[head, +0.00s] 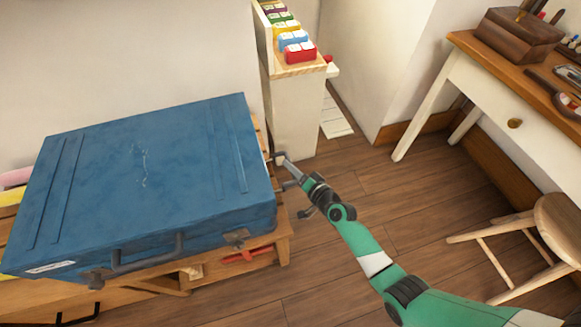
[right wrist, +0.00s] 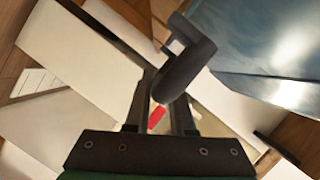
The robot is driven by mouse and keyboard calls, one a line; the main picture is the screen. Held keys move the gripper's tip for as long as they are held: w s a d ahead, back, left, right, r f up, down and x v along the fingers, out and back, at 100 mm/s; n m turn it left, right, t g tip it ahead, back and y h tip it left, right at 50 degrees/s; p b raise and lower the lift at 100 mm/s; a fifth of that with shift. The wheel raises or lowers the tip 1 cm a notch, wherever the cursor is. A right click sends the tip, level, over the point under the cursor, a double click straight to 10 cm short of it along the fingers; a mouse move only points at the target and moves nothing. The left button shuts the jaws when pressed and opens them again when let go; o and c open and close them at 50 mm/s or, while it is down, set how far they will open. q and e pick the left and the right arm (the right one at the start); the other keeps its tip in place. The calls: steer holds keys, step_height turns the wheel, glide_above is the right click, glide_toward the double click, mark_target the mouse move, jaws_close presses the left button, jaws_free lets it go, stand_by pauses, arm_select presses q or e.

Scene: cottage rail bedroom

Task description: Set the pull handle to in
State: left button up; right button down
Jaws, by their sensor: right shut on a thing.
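A blue suitcase (head: 150,170) lies flat on a wooden stand, its lid shut. The dark grey pull handle (head: 280,158) sticks out from its right side, partly hidden by my right gripper (head: 291,174). In the right wrist view the dark, rounded handle (right wrist: 188,62) lies between the fingers of my right gripper (right wrist: 168,85), with the blue case (right wrist: 270,45) behind it at upper right. The gripper is shut on the handle. My left gripper is not in view.
A narrow white shelf end (head: 296,115) with coloured boxes on top stands behind the gripper. A desk (head: 460,85) and a stool (head: 558,228) stand at the right. The wooden floor between stand and desk is clear.

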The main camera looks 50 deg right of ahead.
steer(key=c, duration=0.8)
jaws_free()
steer(key=shift+d, duration=0.15)
steer(key=shift+o, duration=0.2)
arm_select(q)
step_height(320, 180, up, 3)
steer(key=p, duration=0.2)
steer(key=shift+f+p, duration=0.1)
steer(key=shift+p, duration=0.3)
arm_select(e)
steer(key=v, duration=1.1)
steer(key=shift+s, duration=0.35)
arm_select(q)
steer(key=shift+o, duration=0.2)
arm_select(e)
steer(key=shift+r, duration=0.15)
